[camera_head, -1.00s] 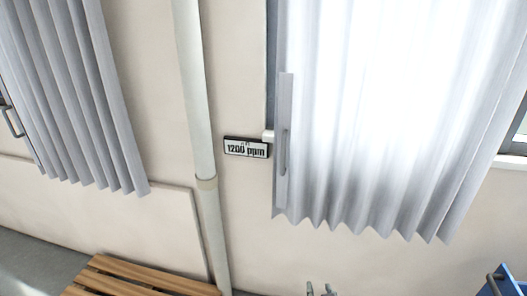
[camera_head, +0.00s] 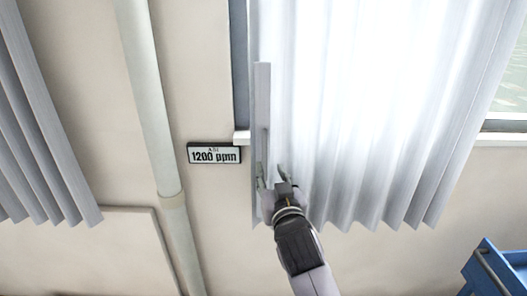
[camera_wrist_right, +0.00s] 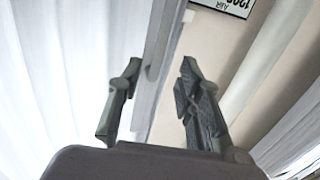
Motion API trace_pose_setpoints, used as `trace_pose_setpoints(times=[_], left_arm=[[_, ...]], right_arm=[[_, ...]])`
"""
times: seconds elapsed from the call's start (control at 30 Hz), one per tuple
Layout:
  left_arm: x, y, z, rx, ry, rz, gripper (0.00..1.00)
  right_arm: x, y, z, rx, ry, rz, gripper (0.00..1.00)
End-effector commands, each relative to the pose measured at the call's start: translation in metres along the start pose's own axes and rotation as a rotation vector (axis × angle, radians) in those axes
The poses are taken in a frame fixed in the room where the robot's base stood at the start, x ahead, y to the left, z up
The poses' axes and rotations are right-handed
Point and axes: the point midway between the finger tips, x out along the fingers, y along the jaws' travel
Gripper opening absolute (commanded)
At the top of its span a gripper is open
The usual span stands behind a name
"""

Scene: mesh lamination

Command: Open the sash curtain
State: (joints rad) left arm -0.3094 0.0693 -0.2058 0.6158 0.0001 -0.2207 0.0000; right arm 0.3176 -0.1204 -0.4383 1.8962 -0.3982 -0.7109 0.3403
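The sash curtain (camera_head: 360,100) hangs in grey-white folds over a bright window in the head view. Its flat edge bar (camera_head: 263,95) runs down the left side, with a handle on it. My right gripper (camera_head: 270,177) is raised at the lower part of this bar, its fingers spread. In the right wrist view, the open right gripper (camera_wrist_right: 155,85) has the curtain's edge bar (camera_wrist_right: 158,60) showing between its two fingers. I see no clear contact. The handle is partly hidden behind a finger. My left gripper is out of view.
A vertical pipe (camera_head: 150,100) stands farther left, then another curtain (camera_head: 35,130). A blue cart (camera_head: 495,270) is at lower right.

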Motion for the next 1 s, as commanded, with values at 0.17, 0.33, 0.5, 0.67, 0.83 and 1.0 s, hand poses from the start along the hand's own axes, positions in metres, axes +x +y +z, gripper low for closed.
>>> trace_pose_setpoints(times=[0.17, 0.33, 0.5, 0.67, 0.83, 1.0], left_arm=[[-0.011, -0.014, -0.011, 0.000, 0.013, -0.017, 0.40], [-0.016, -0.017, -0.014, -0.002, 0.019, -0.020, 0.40], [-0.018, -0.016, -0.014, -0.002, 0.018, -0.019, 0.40], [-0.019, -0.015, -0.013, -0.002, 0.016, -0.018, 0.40], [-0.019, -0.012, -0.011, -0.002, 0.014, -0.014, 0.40], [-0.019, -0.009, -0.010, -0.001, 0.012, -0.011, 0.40]], right_arm=[[0.039, 0.000, -0.003, -0.001, 0.000, 0.001, 0.33], [0.066, 0.000, -0.002, 0.000, 0.000, 0.000, 0.33], [0.082, 0.000, -0.001, 0.000, 0.000, 0.000, 0.33], [0.088, 0.000, 0.000, 0.000, 0.000, 0.000, 0.33], [0.088, 0.000, 0.000, 0.000, 0.000, 0.000, 0.33], [0.088, 0.000, 0.000, 0.000, 0.000, 0.000, 0.26]])
